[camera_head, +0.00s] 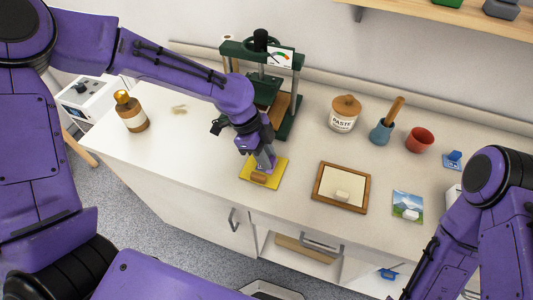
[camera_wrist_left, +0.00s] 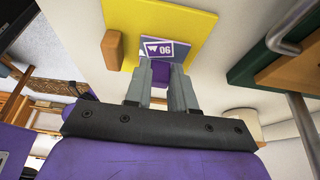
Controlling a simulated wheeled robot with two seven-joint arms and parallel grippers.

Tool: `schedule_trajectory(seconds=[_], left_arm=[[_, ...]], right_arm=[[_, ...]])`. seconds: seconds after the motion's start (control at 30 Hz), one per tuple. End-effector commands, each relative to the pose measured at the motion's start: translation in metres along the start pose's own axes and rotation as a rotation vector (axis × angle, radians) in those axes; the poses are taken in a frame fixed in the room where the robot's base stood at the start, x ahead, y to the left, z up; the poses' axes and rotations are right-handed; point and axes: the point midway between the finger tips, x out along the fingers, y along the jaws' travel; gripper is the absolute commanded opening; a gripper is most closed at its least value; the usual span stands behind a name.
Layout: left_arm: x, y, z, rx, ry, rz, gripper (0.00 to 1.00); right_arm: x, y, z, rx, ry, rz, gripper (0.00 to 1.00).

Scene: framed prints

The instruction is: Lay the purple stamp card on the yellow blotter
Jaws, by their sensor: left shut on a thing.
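The yellow blotter (camera_head: 274,174) lies flat on the white counter, with a small tan block (camera_head: 259,178) on it. My left gripper (camera_head: 265,166) points down over the blotter and hides much of its middle. In the left wrist view the purple stamp card (camera_wrist_left: 165,46), marked 06 with a white border, shows against the yellow blotter (camera_wrist_left: 185,20). A purple piece at the card sits between the fingertips of my left gripper (camera_wrist_left: 160,74), which is shut on it. I cannot tell whether the card touches the blotter. My right arm shows at the right; its gripper is out of view.
A green press (camera_head: 284,125) stands behind the blotter. A wooden frame (camera_head: 341,188) and a landscape print (camera_head: 408,206) lie to the right. A paste jar (camera_head: 344,114), blue pot (camera_head: 382,131) and red cup (camera_head: 420,140) stand behind them. A brown bottle (camera_head: 131,112) is left.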

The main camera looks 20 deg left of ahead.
Motion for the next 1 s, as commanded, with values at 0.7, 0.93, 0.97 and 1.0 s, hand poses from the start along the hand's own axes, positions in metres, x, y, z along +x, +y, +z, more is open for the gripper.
schedule_trajectory(seconds=[0.7,0.93,0.97,1.0], left_arm=[[-0.068,-0.001,-0.002,0.001,0.003,-0.007,0.5],[-0.113,-0.001,-0.001,0.0,0.001,-0.003,0.5],[-0.116,-0.001,-0.001,0.0,0.001,-0.002,0.5],[-0.119,-0.001,-0.001,0.0,0.001,-0.001,0.5]], right_arm=[[-0.002,0.0,-0.001,0.0,0.0,0.0,0.43],[-0.004,0.0,-0.002,0.0,0.0,0.0,0.43],[-0.004,0.0,-0.002,0.0,0.0,0.0,0.43],[-0.004,0.0,-0.002,0.0,0.0,0.0,0.43]])
